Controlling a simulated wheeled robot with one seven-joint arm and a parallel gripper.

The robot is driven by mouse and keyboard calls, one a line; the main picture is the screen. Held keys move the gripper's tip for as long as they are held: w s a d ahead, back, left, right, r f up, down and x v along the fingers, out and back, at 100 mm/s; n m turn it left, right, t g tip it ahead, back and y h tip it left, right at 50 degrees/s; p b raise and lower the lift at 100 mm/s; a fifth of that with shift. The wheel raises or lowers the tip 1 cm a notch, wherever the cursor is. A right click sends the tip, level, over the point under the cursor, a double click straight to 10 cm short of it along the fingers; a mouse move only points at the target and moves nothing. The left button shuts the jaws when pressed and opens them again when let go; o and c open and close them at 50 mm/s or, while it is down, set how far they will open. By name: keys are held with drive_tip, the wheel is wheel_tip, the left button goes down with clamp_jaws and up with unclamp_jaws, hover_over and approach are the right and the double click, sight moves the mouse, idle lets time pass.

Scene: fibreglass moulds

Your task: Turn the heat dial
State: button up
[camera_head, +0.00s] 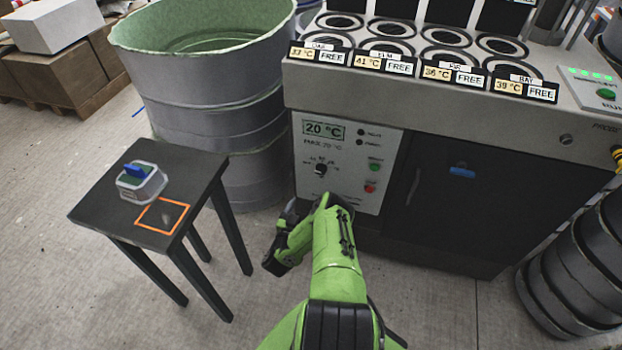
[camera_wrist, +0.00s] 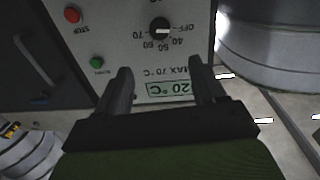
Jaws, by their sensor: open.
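The heat dial (camera_head: 320,170) is a round black knob on the white control panel (camera_head: 345,190) at the front of the heating cabinet. In the wrist view the dial (camera_wrist: 159,28) appears upside down, with its white mark towards OFF. Its scale carries 40, 50, 60 and 70. The display (camera_head: 323,130) above it reads 20 °C. My gripper (camera_wrist: 160,72) is open and empty, its two fingers apart in front of the panel. The dial shows beyond the fingertips, and I see no contact. In the head view my arm hides the finger gap.
Green (camera_head: 375,165) and red (camera_head: 370,187) buttons sit right of the dial. A dark side table (camera_head: 105,205) with a grey, blue-topped object (camera_head: 141,183) stands left. A large grey drum (camera_head: 215,105) stands beside the cabinet. Stacked round grey containers (camera_head: 575,275) stand right.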

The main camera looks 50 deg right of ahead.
sight(320, 171)
drive_tip(key=b+x, duration=0.9)
drive_tip(key=x, duration=0.6)
drive_tip(key=shift+f, duration=0.1)
drive_tip(key=c, duration=1.1)
drive_tip(key=shift+o, duration=0.2)
